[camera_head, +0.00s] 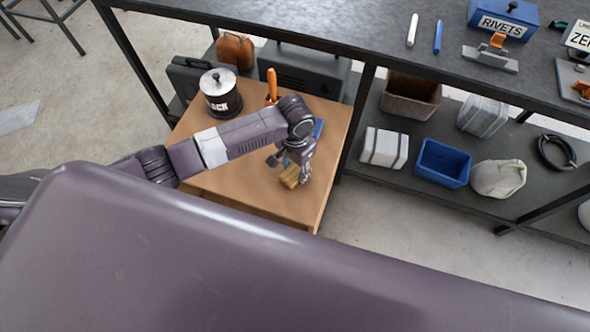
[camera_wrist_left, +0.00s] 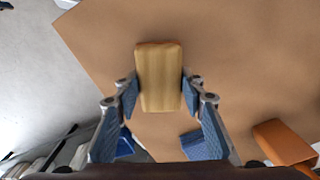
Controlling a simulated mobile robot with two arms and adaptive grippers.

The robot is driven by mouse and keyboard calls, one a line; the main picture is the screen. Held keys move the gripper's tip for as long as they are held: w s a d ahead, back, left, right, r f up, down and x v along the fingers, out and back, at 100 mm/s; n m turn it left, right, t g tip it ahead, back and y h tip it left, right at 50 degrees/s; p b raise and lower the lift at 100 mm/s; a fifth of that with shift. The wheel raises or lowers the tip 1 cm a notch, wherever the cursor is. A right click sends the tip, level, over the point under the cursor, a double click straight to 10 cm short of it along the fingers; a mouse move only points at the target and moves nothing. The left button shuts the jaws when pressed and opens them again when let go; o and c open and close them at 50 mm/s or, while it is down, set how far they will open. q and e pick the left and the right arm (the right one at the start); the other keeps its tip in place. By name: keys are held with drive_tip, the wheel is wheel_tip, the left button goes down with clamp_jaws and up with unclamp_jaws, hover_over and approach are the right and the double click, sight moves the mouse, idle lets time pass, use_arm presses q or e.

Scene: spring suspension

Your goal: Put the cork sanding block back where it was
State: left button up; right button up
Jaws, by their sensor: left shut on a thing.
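The cork sanding block (camera_head: 290,177) is a small tan block near the front right of the low wooden table (camera_head: 250,195). In the left wrist view the block (camera_wrist_left: 159,77) sits between the two fingers, its long side running away from the camera. My left gripper (camera_head: 292,170) is shut on it. In the left wrist view the gripper (camera_wrist_left: 159,88) has its blue-grey finger pads at the block's near half. I cannot tell whether the block touches the table top. My right gripper is not in view.
On the table stand a dark pot with a pale lid (camera_head: 221,95) and an orange-handled item (camera_head: 271,84), with a blue item (camera_head: 318,129) behind the gripper. A workbench (camera_head: 350,28) with a lower shelf holding bins (camera_head: 443,163) stands behind and right. The table's front left is clear.

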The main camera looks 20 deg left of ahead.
sight(295, 170)
use_arm(q)
drive_tip(key=shift+f, duration=0.65)
drive_tip(key=o, duration=1)
drive_tip(key=shift+f, duration=0.15)
wheel_tip(295, 170, up, 12)
drive_tip(key=shift+r, duration=0.2)
